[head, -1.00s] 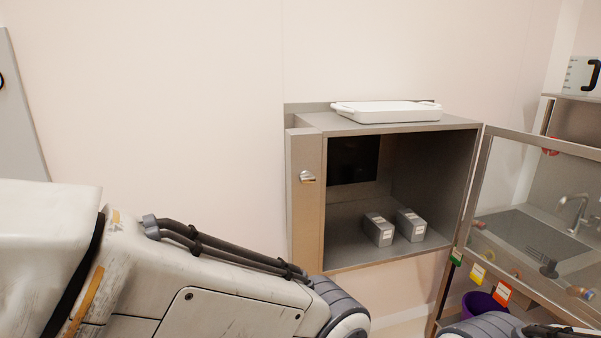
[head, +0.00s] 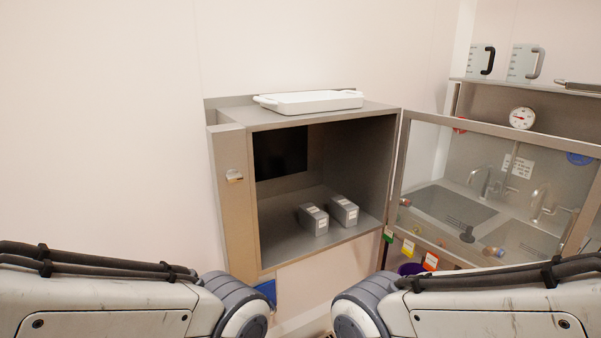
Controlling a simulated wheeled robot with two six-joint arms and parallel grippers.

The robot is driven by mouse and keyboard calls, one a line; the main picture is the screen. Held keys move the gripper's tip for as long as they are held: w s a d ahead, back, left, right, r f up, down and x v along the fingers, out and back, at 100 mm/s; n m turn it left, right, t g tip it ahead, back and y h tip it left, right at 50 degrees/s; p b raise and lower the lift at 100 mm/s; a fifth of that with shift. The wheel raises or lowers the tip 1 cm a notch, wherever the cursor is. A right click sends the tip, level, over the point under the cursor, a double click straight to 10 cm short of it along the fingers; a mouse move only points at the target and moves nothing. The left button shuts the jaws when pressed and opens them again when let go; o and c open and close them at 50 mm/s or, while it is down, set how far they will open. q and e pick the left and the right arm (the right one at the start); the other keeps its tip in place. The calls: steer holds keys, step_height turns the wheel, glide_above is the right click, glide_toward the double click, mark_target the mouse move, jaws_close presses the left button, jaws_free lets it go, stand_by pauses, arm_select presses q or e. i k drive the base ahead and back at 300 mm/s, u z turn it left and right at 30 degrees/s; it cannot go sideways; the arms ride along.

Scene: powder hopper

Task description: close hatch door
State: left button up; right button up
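The hatch (head: 237,187) is a grey metal box set against the wall, its front open. Its hatch door (head: 480,185), a clear pane in a metal frame, is hinged at the right side and swung wide open to the right. Two grey blocks with white labels, one on the left (head: 313,219) and one on the right (head: 344,210), stand inside on the hatch floor. Both my arms reach in along the bottom edge, below the hatch. Neither gripper shows.
A white tray (head: 309,103) lies on top of the hatch. Behind the door pane are sinks (head: 452,207) with taps, and a round gauge (head: 522,118). Measuring jugs (head: 525,64) stand on a shelf at upper right. A purple bin (head: 411,268) is below the door.

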mark_target(577, 227)
steer(key=u, duration=0.85)
steer(key=k, duration=0.6)
steer(key=z, duration=1.2)
steer(key=i, duration=1)
